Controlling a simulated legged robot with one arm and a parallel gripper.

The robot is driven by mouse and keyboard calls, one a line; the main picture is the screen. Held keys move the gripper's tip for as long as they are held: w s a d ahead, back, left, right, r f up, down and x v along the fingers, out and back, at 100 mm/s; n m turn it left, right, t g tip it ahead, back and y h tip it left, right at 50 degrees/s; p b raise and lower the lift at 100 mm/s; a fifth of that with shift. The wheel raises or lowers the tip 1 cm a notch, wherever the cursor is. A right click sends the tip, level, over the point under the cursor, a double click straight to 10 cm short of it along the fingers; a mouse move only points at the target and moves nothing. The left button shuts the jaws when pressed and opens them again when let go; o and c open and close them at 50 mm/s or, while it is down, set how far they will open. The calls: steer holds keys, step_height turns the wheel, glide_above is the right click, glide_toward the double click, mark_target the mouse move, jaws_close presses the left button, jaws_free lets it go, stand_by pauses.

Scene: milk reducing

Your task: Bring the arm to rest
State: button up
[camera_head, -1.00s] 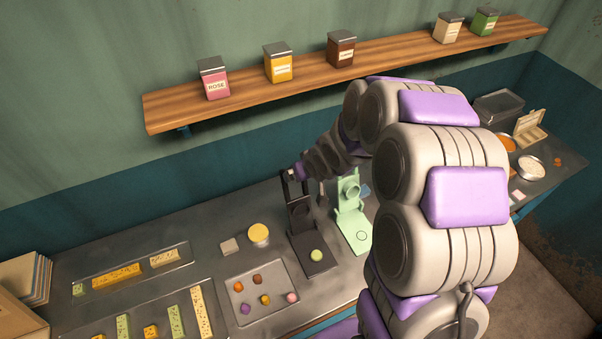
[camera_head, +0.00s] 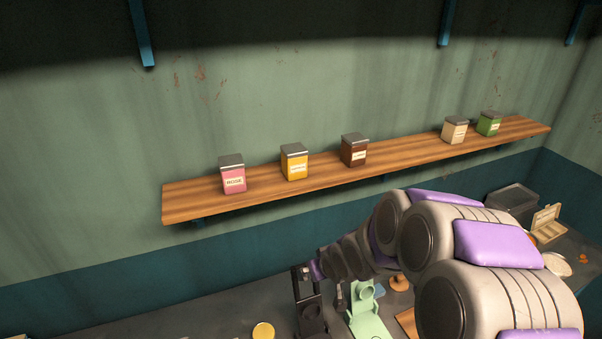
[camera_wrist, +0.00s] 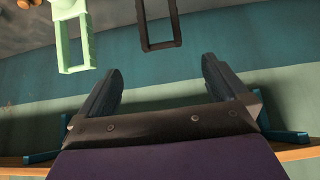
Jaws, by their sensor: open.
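My gripper (camera_wrist: 162,66) shows in the wrist view with its two dark fingers spread apart and nothing between them. In the head view my arm reaches in from the lower right, and its purple-tipped end is above the counter, close to the black press (camera_head: 311,318); the fingers are hard to make out there. The black press also shows in the wrist view (camera_wrist: 146,30), beyond the fingertips and apart from them. The pale green press (camera_head: 369,318) stands beside it, and it also shows in the wrist view (camera_wrist: 88,45).
A wooden shelf (camera_head: 270,197) on the wall above holds several jars, including a pink rose jar (camera_head: 232,176) and a yellow jar (camera_head: 294,163). A round yellow-lidded item (camera_head: 263,331) sits left of the black press. A dark bin (camera_head: 511,201) stands at the far right.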

steer(key=s+d+f+m+g+b, duration=0.1)
steer(key=s+f+g+b, duration=0.1)
steer(key=s+b, duration=0.5)
steer(key=s+d+f+m+g+h+b, duration=0.1)
steer(key=s+b, duration=0.5)
steer(key=s, duration=1.2)
steer(key=s+d+f+m+g+h+b, duration=0.1)
steer(key=s+d+f+g+b, duration=0.2)
steer(key=s, duration=0.9)
step_height(320, 180, down, 4)
steer(key=g+b, duration=0.2)
steer(key=b, duration=0.2)
steer(key=shift+s+d+r+m+b, duration=0.15)
steer(key=shift+s+r+m+b, duration=0.1)
steer(key=shift+m+b, duration=0.1)
